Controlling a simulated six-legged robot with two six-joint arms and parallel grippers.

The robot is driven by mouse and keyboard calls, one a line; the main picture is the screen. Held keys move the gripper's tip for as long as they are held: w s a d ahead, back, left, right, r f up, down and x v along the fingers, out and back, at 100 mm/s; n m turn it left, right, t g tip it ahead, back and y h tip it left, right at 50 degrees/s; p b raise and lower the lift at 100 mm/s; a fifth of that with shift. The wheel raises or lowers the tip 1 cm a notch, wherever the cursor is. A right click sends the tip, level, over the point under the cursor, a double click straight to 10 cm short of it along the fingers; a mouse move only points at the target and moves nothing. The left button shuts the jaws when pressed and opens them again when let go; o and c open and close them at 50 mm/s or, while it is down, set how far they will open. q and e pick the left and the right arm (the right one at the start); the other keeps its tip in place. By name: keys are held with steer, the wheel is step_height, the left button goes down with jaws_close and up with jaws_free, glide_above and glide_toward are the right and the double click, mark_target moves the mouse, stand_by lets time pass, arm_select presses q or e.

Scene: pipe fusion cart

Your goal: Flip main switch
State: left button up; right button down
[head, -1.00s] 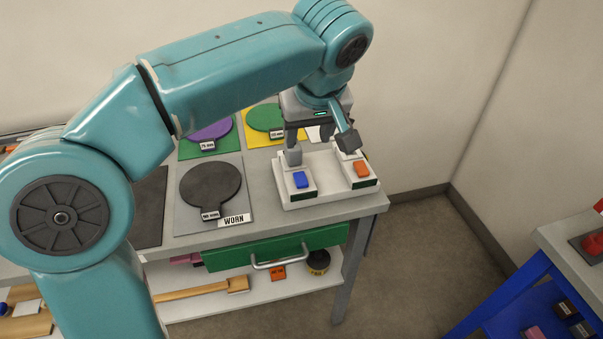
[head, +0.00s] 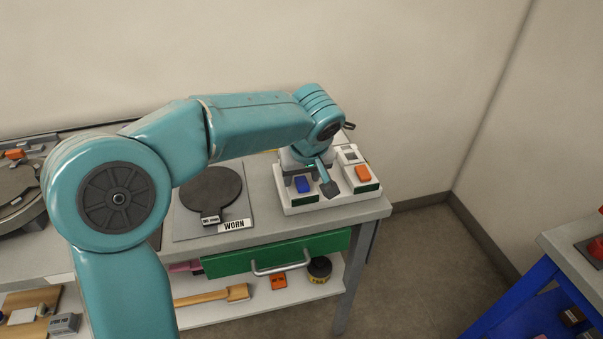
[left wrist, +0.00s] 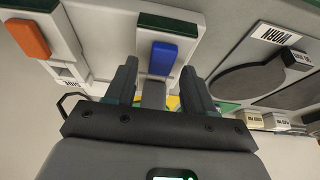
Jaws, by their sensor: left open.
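A white unit (head: 292,209) at the right end of the bench carries a blue block (head: 303,185) and an orange block (head: 363,173) in raised holders. No switch in view can be read as the main one. My left gripper (head: 306,189) is open and points down over the blue block's holder. In the left wrist view the blue block (left wrist: 162,58) shows between the two fingertips (left wrist: 158,68); I cannot tell whether they touch it. The orange block (left wrist: 28,38) lies off to the left there. My right gripper is out of view.
A dark round paddle (head: 211,188) labelled WORN lies left of the unit. A green drawer (head: 277,254) with a handle is below the bench top. A blue-framed table (head: 520,290) stands at the right. Open floor (head: 415,260) lies between.

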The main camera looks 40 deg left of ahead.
arm_select(q)
jaws_close()
steer(key=shift+r, duration=0.1)
steer(key=p, duration=0.2)
steer(key=g+h+p, duration=0.1)
steer(key=p, duration=0.1)
steer(key=shift+w+a+r, duration=0.1)
steer(key=shift+w+a, duration=0.1)
steer(key=shift+a, duration=0.1)
steer(key=shift+f+g+h, duration=0.25)
steer(key=shift+g+h, duration=0.05)
steer(key=shift+h, duration=0.1)
jaws_free()
